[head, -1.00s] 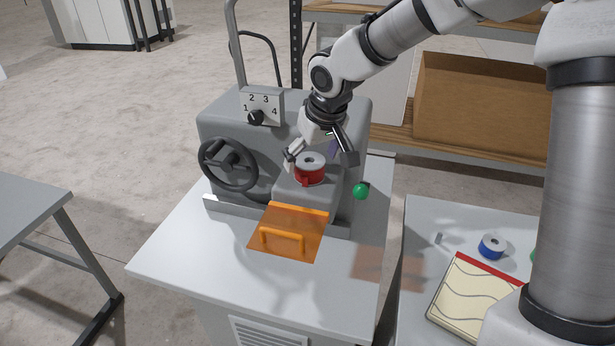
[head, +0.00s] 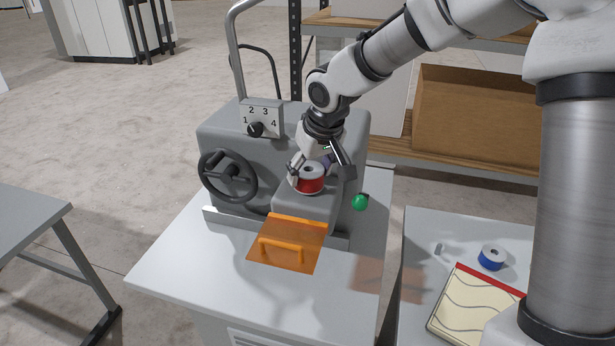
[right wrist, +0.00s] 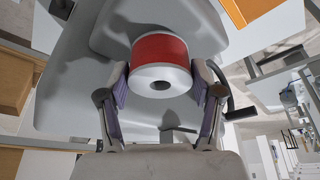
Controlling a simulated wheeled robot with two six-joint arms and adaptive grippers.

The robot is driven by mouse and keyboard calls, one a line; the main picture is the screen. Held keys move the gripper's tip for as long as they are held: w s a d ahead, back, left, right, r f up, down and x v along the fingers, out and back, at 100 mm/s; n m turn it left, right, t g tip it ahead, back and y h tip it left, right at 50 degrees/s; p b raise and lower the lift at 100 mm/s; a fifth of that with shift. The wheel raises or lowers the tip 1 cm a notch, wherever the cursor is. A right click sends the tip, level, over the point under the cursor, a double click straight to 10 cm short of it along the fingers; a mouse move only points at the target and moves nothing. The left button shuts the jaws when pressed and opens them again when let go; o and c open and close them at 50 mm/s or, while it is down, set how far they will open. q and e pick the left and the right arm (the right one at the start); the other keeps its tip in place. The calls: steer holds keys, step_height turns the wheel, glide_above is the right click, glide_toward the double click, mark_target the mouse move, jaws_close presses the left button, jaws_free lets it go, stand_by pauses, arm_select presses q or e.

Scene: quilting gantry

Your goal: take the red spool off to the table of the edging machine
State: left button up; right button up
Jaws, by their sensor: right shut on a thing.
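The red spool (head: 311,184), with pale flanges and a hole in its top, is at the front block of the grey edging machine (head: 215,134). My right gripper (head: 320,174) reaches down from above, with its fingers on either side of the spool, shut on it. In the right wrist view the spool (right wrist: 160,48) sits between the two purple-padded fingers. I cannot tell whether its underside touches the block. The machine stands on a light grey table (head: 185,275), whose front part is clear. My left gripper is not in view.
An orange cover with a handle (head: 287,243) slopes out at the machine's front. A handwheel (head: 228,171), a numbered dial (head: 256,130) and a green knob (head: 360,202) are close by. A blue spool (head: 491,258) and a quilted pad (head: 470,303) lie on the right table.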

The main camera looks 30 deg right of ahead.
mark_target(306, 167)
steer(key=shift+r+p, duration=1.9)
steer(key=shift+r, duration=0.45)
